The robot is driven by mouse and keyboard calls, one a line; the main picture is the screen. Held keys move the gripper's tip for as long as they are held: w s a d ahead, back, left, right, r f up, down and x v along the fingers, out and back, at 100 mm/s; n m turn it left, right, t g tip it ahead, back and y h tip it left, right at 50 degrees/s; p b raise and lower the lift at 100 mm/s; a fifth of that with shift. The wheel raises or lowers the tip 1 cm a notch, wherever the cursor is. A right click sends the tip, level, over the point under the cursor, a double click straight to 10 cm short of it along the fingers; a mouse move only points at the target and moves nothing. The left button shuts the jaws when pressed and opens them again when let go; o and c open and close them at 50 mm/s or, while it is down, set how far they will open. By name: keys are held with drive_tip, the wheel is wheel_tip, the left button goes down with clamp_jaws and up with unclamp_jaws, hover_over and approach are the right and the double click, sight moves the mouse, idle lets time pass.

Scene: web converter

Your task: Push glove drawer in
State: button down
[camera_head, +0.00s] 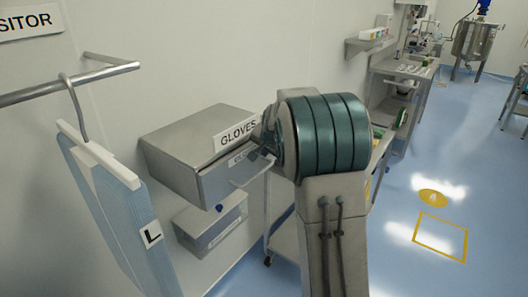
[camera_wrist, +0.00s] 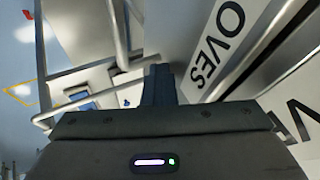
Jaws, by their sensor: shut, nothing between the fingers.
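The steel glove cabinet (camera_head: 185,150) is on the left wall in the head view, with a white "GLOVES" sign (camera_head: 238,133) on it. Below the sign is the glove drawer's front (camera_head: 222,180), with a second, partly hidden label and a bar handle (camera_head: 252,178). The drawer front seems to stand out from the cabinet; how far is unclear. My gripper (camera_head: 262,152) is shut and empty near the right end of the drawer front, partly hidden by my arm. In the wrist view its dark fingers (camera_wrist: 158,85) are together beside the sign (camera_wrist: 217,42). Contact cannot be told.
A smaller steel box (camera_head: 210,225) hangs below the cabinet. A blue garment (camera_head: 115,210) tagged "L" hangs from a rail (camera_head: 70,82) at the left. A steel bench (camera_head: 405,66) stands farther back. Open blue floor (camera_head: 450,165) lies to the right.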

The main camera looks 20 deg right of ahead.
drive_tip(key=shift+w+a, duration=0.1)
drive_tip(key=shift+a, duration=0.05)
drive_tip(key=s+d+r+b, duration=0.2)
drive_tip(key=s+r+b, duration=0.1)
drive_tip(key=s+r, duration=0.5)
drive_tip(key=shift+s+d, duration=0.15)
drive_tip(key=shift+s, duration=0.65)
drive_tip(key=s+a+f+n+g, duration=0.1)
drive_tip(key=s+a+f+n, duration=0.2)
drive_tip(key=s, duration=0.7)
drive_tip(key=s+a+f+n+g, duration=0.2)
drive_tip(key=s+a+f+n, duration=0.1)
drive_tip(key=s, duration=0.7)
drive_tip(key=s+a+f+n+g, duration=0.1)
drive_tip(key=s+a+f+n, duration=0.2)
drive_tip(key=s, duration=0.7)
wheel_tip(320, 180, down, 2)
drive_tip(key=shift+a+f, duration=0.25)
drive_tip(key=shift+a, duration=0.75)
